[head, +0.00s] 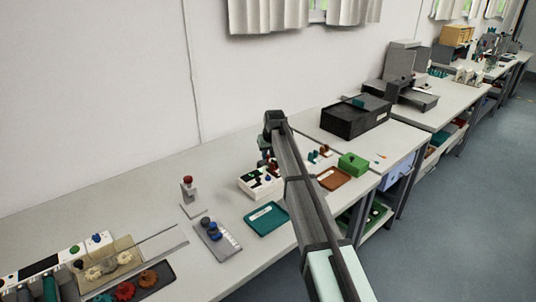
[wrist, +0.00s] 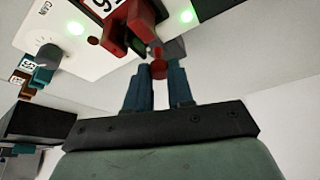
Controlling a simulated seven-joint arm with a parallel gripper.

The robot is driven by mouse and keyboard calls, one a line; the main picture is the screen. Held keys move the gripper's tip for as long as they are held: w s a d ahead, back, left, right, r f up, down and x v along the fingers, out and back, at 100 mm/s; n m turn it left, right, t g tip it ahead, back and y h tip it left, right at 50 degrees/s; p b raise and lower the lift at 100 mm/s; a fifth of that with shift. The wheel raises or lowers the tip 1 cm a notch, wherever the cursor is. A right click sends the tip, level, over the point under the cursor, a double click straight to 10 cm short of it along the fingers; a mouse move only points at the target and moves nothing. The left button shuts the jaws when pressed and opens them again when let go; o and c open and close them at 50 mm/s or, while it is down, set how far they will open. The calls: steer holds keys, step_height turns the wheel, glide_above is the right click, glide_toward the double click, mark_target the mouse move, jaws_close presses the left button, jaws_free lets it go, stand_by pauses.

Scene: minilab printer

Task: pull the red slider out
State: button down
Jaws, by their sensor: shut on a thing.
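In the wrist view my gripper (wrist: 160,82) has its two blue fingers close together around the small red end of the red slider (wrist: 158,68). Grey and dark parts sit right behind that end, next to a larger red block (wrist: 98,15) with a white number label. These are on the white panel (wrist: 45,18), which is tilted in this view. In the head view the white panel box (head: 251,187) stands on the bench, partly behind my arm. My fingers and the slider cannot be made out clearly there.
The panel has a grey GAIN knob (wrist: 47,52) and lit green lamps (wrist: 187,15). A teal tray (head: 266,219), an orange-brown tray (head: 345,184) and a green block (head: 353,164) lie nearby. A black box (head: 350,122) stands farther back.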

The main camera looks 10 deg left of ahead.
steer(key=shift+w+a, duration=1.25)
steer(key=c, duration=1)
jaws_free()
steer(key=shift+s, duration=0.1)
steer(key=v, duration=1.3)
steer(key=shift+s+r, duration=0.2)
steer(key=shift+r, duration=0.15)
steer(key=shift+d, duration=0.15)
